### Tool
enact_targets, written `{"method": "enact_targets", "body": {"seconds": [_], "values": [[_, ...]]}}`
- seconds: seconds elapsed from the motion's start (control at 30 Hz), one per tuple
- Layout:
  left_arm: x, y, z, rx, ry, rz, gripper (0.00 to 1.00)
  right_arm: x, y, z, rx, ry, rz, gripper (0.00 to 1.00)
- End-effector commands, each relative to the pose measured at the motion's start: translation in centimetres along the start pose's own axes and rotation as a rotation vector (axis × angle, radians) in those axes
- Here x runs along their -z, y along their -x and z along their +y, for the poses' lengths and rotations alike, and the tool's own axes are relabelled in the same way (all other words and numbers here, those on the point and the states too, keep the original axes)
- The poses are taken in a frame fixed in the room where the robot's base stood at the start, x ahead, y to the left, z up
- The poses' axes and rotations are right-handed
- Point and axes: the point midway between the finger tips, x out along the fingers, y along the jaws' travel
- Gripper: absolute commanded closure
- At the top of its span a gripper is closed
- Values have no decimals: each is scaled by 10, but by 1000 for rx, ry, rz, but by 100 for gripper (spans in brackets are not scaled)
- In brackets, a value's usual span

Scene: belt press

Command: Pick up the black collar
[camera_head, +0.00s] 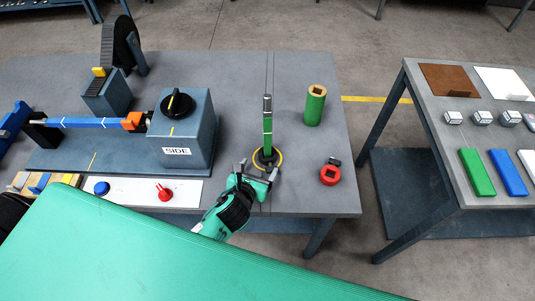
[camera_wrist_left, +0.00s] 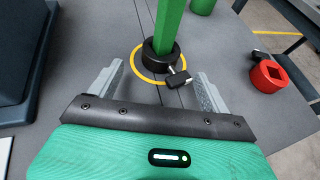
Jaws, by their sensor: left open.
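The black collar (camera_head: 266,158) sits around the foot of an upright green post (camera_head: 267,132), inside a yellow ring marked on the table. In the left wrist view the black collar (camera_wrist_left: 158,58) shows a small black block with a light pin sticking out toward the right finger. My left gripper (camera_head: 259,171) is just on the near side of the collar. In the left wrist view my left gripper (camera_wrist_left: 160,74) is open, its two grey fingers apart, with the collar ahead between them and nothing held. My right gripper is not in view.
A red collar (camera_head: 330,175) with a square hole lies to the right of the post, and a green cylinder (camera_head: 315,105) stands behind it. A blue-grey box labelled SIDE (camera_head: 182,135) stands to the left. A second table (camera_head: 430,95) is at the right, across a gap.

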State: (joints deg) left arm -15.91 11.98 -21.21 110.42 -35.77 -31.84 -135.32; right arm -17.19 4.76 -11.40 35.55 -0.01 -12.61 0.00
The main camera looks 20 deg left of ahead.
Motion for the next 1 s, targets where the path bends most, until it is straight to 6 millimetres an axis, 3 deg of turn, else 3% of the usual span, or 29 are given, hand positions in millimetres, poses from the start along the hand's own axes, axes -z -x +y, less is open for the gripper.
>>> {"method": "enact_targets", "body": {"seconds": [0.1, 0.43, 0.7, 1.0], "values": [[-2, -21, 0, -1, 4, 0, 19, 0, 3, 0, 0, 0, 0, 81], [-3, -45, -1, 0, 6, 1, 19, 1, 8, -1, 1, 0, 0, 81], [-6, -80, -2, 0, 6, 1, 19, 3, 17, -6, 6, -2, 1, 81], [-5, -89, -2, 1, 4, 1, 19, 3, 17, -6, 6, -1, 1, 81]]}}
